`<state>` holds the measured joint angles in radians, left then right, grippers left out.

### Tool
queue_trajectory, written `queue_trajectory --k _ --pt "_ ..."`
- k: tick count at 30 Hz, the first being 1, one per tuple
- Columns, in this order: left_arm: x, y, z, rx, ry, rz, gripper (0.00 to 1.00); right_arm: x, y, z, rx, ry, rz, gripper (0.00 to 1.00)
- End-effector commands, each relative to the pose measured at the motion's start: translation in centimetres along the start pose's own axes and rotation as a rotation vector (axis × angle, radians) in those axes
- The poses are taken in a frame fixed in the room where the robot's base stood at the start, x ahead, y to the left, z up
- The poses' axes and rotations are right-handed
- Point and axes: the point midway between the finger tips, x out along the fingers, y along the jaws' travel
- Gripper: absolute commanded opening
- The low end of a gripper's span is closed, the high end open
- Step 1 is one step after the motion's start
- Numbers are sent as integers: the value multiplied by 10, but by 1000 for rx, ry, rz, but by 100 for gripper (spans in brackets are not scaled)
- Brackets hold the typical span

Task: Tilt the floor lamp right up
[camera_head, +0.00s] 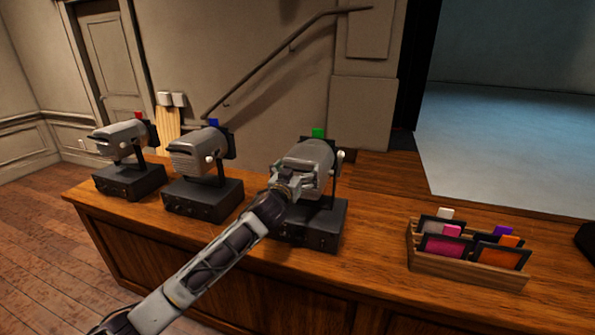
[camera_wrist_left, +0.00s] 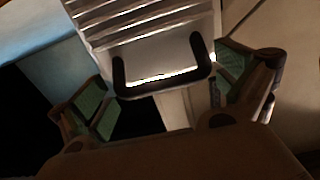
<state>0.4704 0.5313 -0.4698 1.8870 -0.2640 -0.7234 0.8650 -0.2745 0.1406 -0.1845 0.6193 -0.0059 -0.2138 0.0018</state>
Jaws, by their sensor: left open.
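Three grey spotlights stand on dark boxes along the wooden desk. The right lamp (camera_head: 317,156) has a green tab (camera_head: 318,132) on top, and my arm partly covers it. My left gripper (camera_head: 289,184) is at the rear end of this lamp. In the left wrist view my left gripper (camera_wrist_left: 163,88) is open. Its green-padded fingers stand on either side of the lamp's dark U-shaped handle (camera_wrist_left: 165,88), below the ribbed grey housing (camera_wrist_left: 150,22). I cannot tell whether the fingers touch the handle. My right gripper is not in view.
The middle lamp (camera_head: 197,154) with a blue tab and the left lamp (camera_head: 119,140) with a red tab stand to the left. A wooden rack (camera_head: 465,274) of coloured filter frames sits to the right. The desk (camera_head: 375,240) is clear between the right lamp and the rack.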

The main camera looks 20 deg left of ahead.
Motion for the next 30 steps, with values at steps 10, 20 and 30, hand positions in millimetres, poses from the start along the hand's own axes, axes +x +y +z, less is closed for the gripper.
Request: queue_trajectory --k 10,20,30 --pt "0 0 0 0 0 0 91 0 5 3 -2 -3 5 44" --pt "0 1 0 -1 0 2 49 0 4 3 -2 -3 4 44" --pt "0 1 1 -1 3 3 48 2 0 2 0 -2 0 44"
